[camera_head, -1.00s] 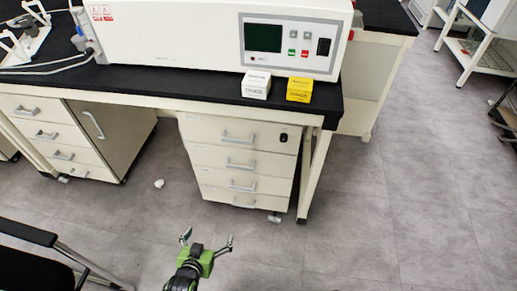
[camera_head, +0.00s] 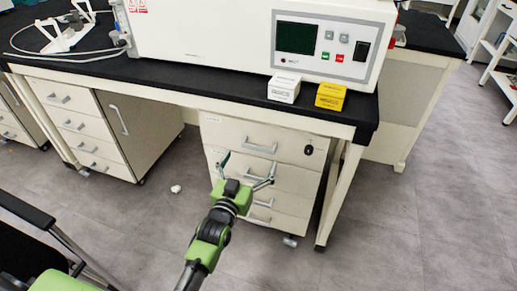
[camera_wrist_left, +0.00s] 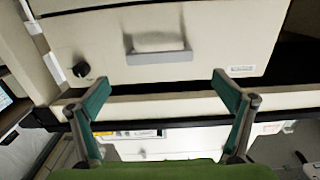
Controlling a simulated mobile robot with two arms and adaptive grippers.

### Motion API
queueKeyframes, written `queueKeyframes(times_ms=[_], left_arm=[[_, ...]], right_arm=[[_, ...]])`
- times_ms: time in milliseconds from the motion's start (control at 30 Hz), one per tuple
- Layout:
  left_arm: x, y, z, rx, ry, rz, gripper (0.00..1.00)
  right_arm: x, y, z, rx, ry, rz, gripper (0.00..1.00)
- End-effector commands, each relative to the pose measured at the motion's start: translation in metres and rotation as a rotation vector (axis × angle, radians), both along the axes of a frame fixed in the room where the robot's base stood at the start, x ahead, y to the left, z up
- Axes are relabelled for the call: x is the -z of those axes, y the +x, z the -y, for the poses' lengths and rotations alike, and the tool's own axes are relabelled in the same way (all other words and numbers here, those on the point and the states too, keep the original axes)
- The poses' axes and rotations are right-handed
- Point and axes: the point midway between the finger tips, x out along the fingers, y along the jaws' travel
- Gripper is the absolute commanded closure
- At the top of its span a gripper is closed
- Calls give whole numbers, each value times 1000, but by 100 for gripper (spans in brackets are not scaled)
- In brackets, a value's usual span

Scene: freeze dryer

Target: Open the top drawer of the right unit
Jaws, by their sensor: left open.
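The right unit (camera_head: 212,160) is a white drawer cabinet under the bench, with several drawers. Its top drawer (camera_head: 228,131) is shut flush, with a grey bar handle (camera_head: 260,147) and a round black lock at its right. My left gripper (camera_head: 248,163) is open and empty in front of the unit, its fingers overlapping the drawers just below the top handle. In the left wrist view, which looks upside down, the open fingers (camera_wrist_left: 160,80) point at the top drawer (camera_wrist_left: 220,40); its handle (camera_wrist_left: 158,57) lies between and beyond them, apart from both. My right gripper is not in view.
The black bench top (camera_head: 220,91) overhangs the unit and carries the freeze dryer (camera_head: 220,40), a white box (camera_head: 283,90) and a yellow box (camera_head: 330,97). A bench leg (camera_head: 338,195) stands right of the unit. A chair (camera_head: 40,245) is at lower left.

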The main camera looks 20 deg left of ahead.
Motion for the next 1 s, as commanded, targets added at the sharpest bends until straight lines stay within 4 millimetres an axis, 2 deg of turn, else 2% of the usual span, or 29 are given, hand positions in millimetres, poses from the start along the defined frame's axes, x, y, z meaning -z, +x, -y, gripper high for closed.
queueKeyframes(times_ms=[100,233,333,500,800,1000], left_arm=[[2,25,1,0,0,1,6],[1,47,2,0,0,0,6],[2,59,2,0,0,0,6],[1,70,2,0,0,-1,6],[1,71,3,0,0,-2,6],[1,71,2,0,0,-2,57]], right_arm=[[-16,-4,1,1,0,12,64],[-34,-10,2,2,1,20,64],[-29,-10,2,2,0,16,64],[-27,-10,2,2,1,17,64],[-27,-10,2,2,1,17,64],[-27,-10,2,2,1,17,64]])
